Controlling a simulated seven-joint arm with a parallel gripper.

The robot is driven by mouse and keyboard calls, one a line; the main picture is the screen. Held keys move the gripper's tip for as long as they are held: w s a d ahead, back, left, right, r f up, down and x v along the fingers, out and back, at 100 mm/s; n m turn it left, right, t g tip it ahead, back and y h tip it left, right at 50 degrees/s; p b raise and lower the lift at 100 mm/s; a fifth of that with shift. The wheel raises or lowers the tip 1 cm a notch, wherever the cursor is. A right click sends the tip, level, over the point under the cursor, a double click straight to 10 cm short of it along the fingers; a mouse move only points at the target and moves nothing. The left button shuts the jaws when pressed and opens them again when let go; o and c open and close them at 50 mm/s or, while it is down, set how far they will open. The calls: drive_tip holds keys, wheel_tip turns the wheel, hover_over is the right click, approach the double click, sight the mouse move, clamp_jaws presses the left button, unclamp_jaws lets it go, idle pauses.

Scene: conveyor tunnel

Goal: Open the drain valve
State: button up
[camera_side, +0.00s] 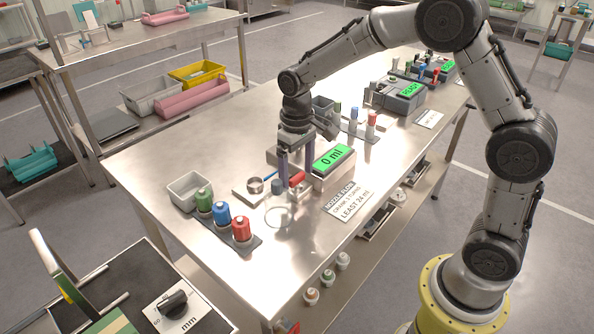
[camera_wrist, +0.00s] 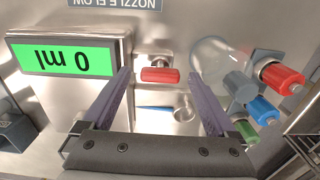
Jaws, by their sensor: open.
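A grey box with a green display reading "0 ml" (camera_side: 333,160) stands on the steel table; the display also shows upside down in the wrist view (camera_wrist: 60,60). A red handle (camera_wrist: 160,75) sits beside the box, with a small blue lever (camera_wrist: 155,108) on a metal plate near it. The red handle also shows in the side view (camera_side: 297,179). I cannot tell which of these is the drain valve. My gripper (camera_side: 296,172) is open and empty above them. In the wrist view its fingers lie either side of the red handle, apart from it.
A clear glass vessel (camera_wrist: 213,58) and a grey-blue cylinder (camera_wrist: 238,86) stand close to my right-hand finger in the wrist view. Red (camera_side: 241,228), blue (camera_side: 221,214) and green (camera_side: 203,199) bottles stand on a dark strip. A grey bin (camera_side: 187,188) is beside them. The table's left end is mostly clear.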

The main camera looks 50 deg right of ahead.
wheel_tip(320, 180, up, 14)
idle(0.6)
drive_tip(key=shift+f, duration=0.1)
wheel_tip(320, 180, up, 5)
drive_tip(key=t, duration=0.1)
hover_over(297, 176)
drive_tip(key=s, duration=0.3)
drive_tip(key=s+r+t, duration=0.2)
drive_tip(key=s+r, duration=0.1)
drive_tip(key=s, duration=0.7)
drive_tip(key=s+f+t, duration=0.2)
drive_tip(key=s+f, duration=0.6)
drive_tip(key=s, duration=0.4)
drive_tip(key=shift+s+d, duration=0.25)
drive_tip(key=shift+d, duration=0.15)
